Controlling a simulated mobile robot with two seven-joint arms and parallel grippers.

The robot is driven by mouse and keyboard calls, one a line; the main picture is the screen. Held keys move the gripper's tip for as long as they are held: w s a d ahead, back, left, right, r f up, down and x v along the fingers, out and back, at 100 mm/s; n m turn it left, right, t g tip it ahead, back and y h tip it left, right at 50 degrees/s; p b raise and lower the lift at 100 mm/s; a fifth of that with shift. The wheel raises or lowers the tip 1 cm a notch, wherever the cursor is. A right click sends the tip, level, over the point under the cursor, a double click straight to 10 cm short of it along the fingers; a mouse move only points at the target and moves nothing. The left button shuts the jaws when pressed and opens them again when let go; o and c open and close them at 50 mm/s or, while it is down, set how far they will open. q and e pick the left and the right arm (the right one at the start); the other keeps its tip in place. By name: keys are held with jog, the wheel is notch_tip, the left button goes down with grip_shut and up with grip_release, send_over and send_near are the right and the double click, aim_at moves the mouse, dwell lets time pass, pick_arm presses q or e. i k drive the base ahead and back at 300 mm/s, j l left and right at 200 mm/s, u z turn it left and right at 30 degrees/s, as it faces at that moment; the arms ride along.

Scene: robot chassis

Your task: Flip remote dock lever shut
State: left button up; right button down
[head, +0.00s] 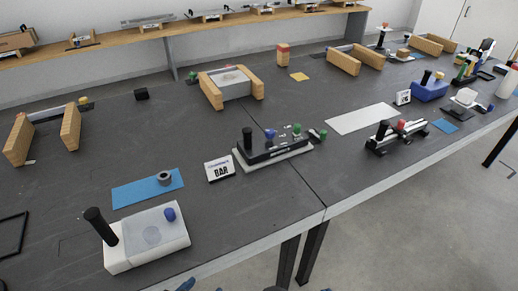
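Several devices with upright black levers stand on the dark table; I cannot tell which is the remote dock. A white box (150,238) at the front left has a thick black lever (101,226), tilted slightly left, and a blue knob (169,214). A black unit on a pale base (274,147) in the middle has a black lever (247,139) and blue and green knobs. A black-and-silver unit (397,138) at the right has a black lever (381,131) and a red knob. A blue box (430,90) farther right has a short black lever (426,77). Neither gripper shows.
A "BAR" sign (220,168) stands left of the middle unit. A blue mat (147,188) with a grey ring (164,178) lies behind the white box. A white sheet (362,119) lies flat at the right. Wooden blocks (212,91) stand farther back.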

aim_at(323, 134)
jog(key=k, duration=0.65)
jog(key=i+l, duration=0.25)
jog(key=i+l+u, duration=0.1)
jog(key=i+l, duration=0.15)
jog(key=l, duration=0.25)
jog(key=i+l, duration=0.25)
jog(key=i+l+u, duration=0.1)
jog(key=i+l, duration=0.15)
jog(key=l, duration=0.25)
jog(key=i+l, duration=0.2)
jog(key=l, duration=0.2)
jog(key=i, duration=0.5)
